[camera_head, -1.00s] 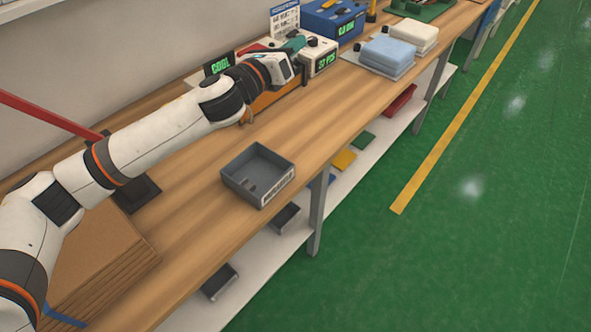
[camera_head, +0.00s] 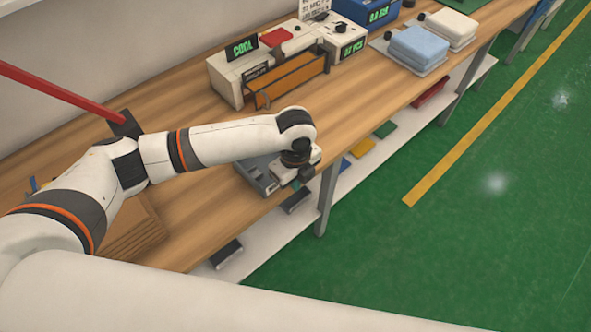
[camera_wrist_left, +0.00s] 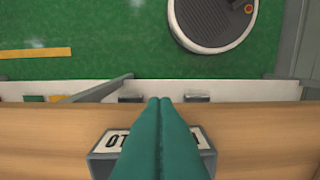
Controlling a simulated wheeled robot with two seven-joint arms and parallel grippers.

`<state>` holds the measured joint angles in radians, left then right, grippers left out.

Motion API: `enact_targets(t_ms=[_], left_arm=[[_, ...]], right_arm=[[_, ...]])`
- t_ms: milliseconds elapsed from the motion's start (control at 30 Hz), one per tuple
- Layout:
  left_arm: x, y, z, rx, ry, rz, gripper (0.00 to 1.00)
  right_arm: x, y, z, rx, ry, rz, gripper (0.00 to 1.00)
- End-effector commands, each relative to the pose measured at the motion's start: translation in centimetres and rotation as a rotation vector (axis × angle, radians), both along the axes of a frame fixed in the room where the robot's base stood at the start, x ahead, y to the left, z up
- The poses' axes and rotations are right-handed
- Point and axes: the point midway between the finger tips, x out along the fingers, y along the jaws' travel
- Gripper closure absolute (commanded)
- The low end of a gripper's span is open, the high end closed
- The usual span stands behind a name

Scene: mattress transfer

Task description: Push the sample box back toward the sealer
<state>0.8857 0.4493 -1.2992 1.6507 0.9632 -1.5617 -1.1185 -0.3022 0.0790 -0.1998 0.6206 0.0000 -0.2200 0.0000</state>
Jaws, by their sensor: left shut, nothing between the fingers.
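The sample box, a grey open box (camera_head: 253,174), sits at the bench's front edge, partly hidden by my left arm. My left gripper (camera_head: 306,174) is at the box's front right side, pointing down. Its teal fingers (camera_wrist_left: 166,99) are shut and empty, and cross in front of the label. I cannot tell whether they touch the box. The sealer (camera_head: 229,82), a white machine with an orange frame and a "COOL" display, stands farther back. My right gripper is out of view.
Bare bench lies between box and sealer. Folded blue (camera_head: 419,45) and white (camera_head: 452,25) cloths lie farther right. A cardboard stack (camera_head: 140,225) lies at left. A lower shelf (camera_head: 235,262) runs below the bench, with green floor beyond.

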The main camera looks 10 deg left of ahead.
Motion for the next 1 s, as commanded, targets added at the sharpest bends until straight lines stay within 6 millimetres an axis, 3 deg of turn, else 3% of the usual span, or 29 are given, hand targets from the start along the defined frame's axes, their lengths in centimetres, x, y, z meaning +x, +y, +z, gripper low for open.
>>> enact_targets(t_ms=[267,533,1000], left_arm=[[0.1,0.2,-5.5,0.002,0.0,0.001,1.0],[2.3,2.9,-5.3,0.001,-0.002,0.0,1.0],[2.7,3.4,-5.4,0.0,-0.004,0.0,1.0]], right_arm=[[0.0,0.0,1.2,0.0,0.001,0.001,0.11],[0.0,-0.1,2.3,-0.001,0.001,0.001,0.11],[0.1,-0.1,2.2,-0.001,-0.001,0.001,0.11]])
